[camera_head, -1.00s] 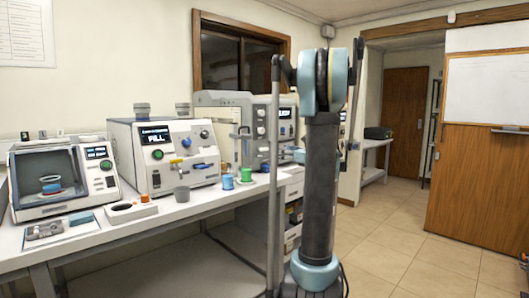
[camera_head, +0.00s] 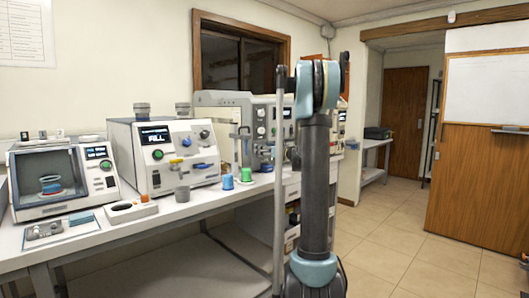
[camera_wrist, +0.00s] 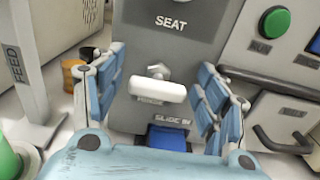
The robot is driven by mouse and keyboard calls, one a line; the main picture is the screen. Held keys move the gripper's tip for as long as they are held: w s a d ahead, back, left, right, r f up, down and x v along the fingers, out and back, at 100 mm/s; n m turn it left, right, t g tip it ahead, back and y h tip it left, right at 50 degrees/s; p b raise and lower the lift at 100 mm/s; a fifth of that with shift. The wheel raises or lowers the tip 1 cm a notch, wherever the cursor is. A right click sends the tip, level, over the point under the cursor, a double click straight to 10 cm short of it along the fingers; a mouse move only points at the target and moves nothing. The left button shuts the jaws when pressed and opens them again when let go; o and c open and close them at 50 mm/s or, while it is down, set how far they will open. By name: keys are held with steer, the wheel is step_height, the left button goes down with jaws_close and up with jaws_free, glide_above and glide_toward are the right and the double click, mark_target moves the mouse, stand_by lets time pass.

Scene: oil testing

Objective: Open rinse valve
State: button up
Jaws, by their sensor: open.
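In the wrist view a white bar-shaped handle (camera_wrist: 158,90) sits on a short metal stem on a grey panel. The panel reads SEAT above the handle and SLIDE IN below it. No label naming a rinse valve is readable. My gripper (camera_wrist: 158,70) is open, with one blue-padded finger on each side of the handle. I see gaps between the fingers and the handle. In the head view my arm stands in front of the right end of the bench, and my gripper cannot be made out there.
A green button (camera_wrist: 275,22) and a dark pull handle (camera_wrist: 283,130) are right of my gripper. A post marked FEED (camera_wrist: 18,70) and a green spool (camera_wrist: 10,163) are left. The head view shows a FILL machine (camera_head: 172,158) on the bench (camera_head: 150,222); open floor lies right.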

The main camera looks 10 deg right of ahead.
steer(key=shift+c, duration=0.6)
steer(key=c, duration=1)
steer(key=shift+o, duration=0.2)
